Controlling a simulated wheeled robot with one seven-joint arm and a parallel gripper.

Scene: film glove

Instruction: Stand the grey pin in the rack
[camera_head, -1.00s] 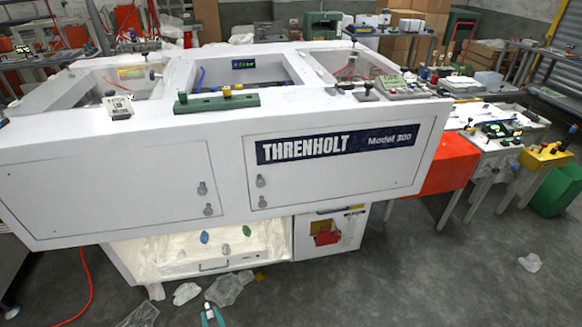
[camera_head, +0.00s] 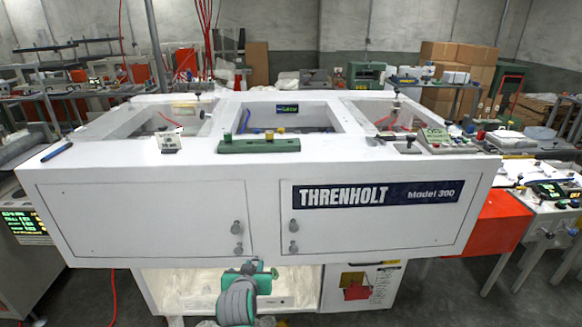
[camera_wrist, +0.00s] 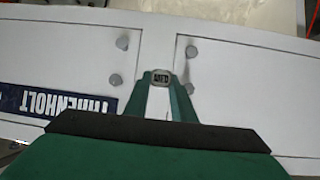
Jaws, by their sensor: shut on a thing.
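My gripper (camera_wrist: 160,82) is shut on a small grey piece, taken to be the grey pin (camera_wrist: 160,77), seen end-on between the teal fingertips in the wrist view. Its length is hidden. In the head view, my teal gripper (camera_head: 258,272) is in front of the white machine, below its door knobs; the pin cannot be made out there. The green block, apparently the rack (camera_head: 258,146), lies on the machine's top front edge, above and beyond my gripper. Small blue and yellow pieces stand on or just behind it.
The white machine (camera_head: 150,220) has a broad flat top with open bays. A small white box (camera_head: 169,143), a blue pen (camera_head: 57,151) and a control box (camera_head: 440,140) sit on top. Door knobs (camera_head: 293,236) stick out in front. A lit recess (camera_head: 180,287) lies below.

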